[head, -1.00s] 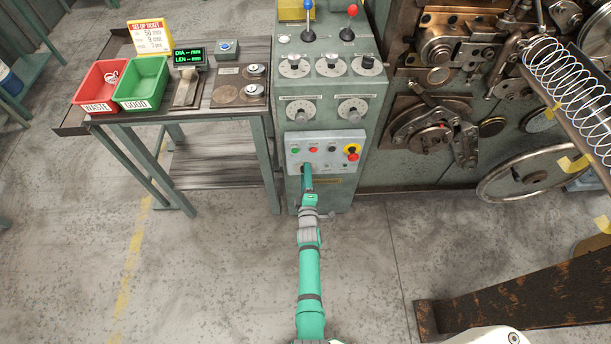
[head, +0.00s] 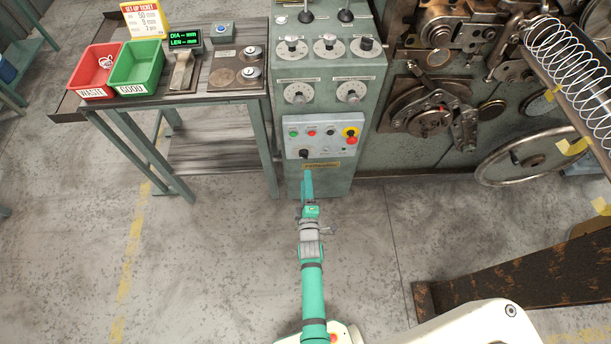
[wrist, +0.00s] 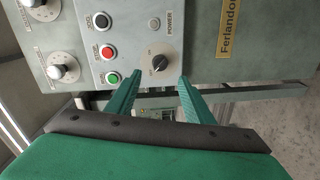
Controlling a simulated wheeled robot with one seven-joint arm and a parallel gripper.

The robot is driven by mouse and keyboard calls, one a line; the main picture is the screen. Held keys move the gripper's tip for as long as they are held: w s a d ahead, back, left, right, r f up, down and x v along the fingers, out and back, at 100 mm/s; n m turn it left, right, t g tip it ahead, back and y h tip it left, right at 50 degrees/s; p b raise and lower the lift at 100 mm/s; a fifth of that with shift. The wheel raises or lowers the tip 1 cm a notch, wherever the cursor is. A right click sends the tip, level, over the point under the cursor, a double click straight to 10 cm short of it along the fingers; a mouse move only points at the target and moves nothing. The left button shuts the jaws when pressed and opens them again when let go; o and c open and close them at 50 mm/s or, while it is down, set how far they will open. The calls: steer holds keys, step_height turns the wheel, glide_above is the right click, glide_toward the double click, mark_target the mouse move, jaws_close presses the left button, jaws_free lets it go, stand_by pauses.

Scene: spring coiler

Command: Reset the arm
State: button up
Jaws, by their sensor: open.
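My green arm reaches forward from the bottom of the head view to the machine's control cabinet. My gripper (head: 307,178) is just below the button panel (head: 325,136). In the wrist view my gripper (wrist: 155,88) has its two green fingers apart, with nothing between them. A black rotary knob (wrist: 159,63) on a grey disc lies just beyond the fingertips, apart from them. The knob also shows in the head view (head: 304,153), uncovered.
A green button (wrist: 112,78) and a red button (wrist: 107,52) are beside the knob. A bench at left holds a red bin (head: 97,72) and a green bin (head: 138,68). A rusty beam (head: 490,272) lies at lower right. The floor between is clear.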

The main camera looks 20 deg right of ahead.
steer(key=shift+s+a, duration=0.1)
steer(key=shift+s, duration=0.1)
stand_by(0.5)
steer(key=s+a+r+m+y, duration=0.1)
steer(key=s+a+r+m, duration=0.15)
steer(key=s, duration=0.45)
steer(key=s+a+r+m+y, duration=0.1)
steer(key=s+a, duration=0.3)
steer(key=s, duration=0.2)
steer(key=s+a+r+m+y, duration=0.1)
steer(key=s+a+r+m, duration=0.1)
steer(key=s+a, duration=0.35)
steer(key=s+a+r+m+y, duration=0.1)
steer(key=s+a+r+m, duration=0.1)
steer(key=s+r, duration=0.6)
steer(key=s+a+r+m+g, duration=0.1)
steer(key=s+a+r+m, duration=0.2)
steer(key=s+r+m, duration=0.2)
steer(key=s+r, duration=0.3)
steer(key=r, duration=0.2)
steer(key=shift+s+y, duration=0.15)
steer(key=shift+y, duration=0.25)
steer(key=shift+s+d, duration=0.1)
steer(key=shift+c, duration=0.5)
